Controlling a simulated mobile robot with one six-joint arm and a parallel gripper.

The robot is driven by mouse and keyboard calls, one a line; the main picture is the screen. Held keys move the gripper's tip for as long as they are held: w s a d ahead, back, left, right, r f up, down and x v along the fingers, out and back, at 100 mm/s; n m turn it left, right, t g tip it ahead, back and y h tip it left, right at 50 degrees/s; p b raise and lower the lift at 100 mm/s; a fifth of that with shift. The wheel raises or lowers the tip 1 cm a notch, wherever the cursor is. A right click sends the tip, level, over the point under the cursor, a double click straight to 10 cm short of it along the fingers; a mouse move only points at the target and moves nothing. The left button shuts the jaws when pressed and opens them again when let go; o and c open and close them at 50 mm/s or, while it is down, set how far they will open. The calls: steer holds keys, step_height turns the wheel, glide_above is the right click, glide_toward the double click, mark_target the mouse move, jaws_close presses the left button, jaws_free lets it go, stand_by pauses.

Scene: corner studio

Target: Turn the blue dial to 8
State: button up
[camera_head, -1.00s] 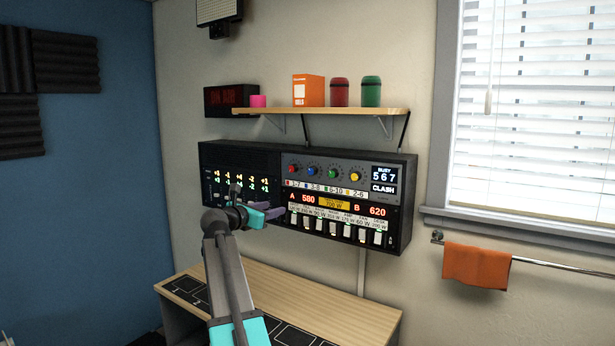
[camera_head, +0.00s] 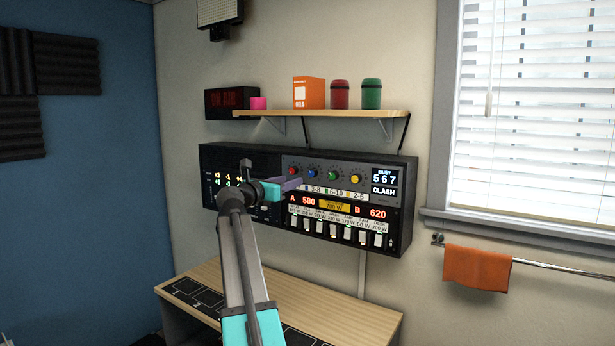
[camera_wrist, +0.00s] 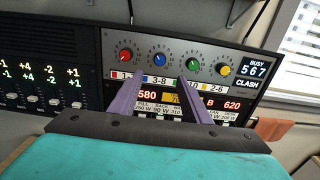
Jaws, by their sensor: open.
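The blue dial (camera_head: 312,170) is on the upper right part of the wall-mounted panel (camera_head: 408,200), between a red dial (camera_head: 292,169) and a green dial (camera_head: 333,174). In the wrist view the blue dial (camera_wrist: 159,59) shows beyond my fingers, above a label that reads 3-8. Its pointer setting is too small to read. My gripper (camera_head: 290,185) is in front of the panel, a little below and left of the blue dial. In the wrist view its two purple fingers (camera_wrist: 155,92) are apart with nothing between them, and do not touch the dial.
A yellow dial (camera_head: 355,178) and a display (camera_head: 383,180) reading BUSY 567 CLASH are at the right. Several white switches (camera_head: 346,233) line the panel's lower edge. A wooden shelf (camera_head: 350,113) juts out above the panel. A desk (camera_head: 345,310) stands below.

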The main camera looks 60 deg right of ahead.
mark_target(311, 174)
steer(key=d+p, duration=0.2)
steer(key=d, duration=1)
steer(key=shift+d+p, duration=0.3)
steer(key=shift+d, duration=0.05)
steer(key=c, duration=0.9)
steer(key=shift+a, duration=0.25)
steer(key=shift+c, duration=0.7)
steer(key=shift+d, duration=0.2)
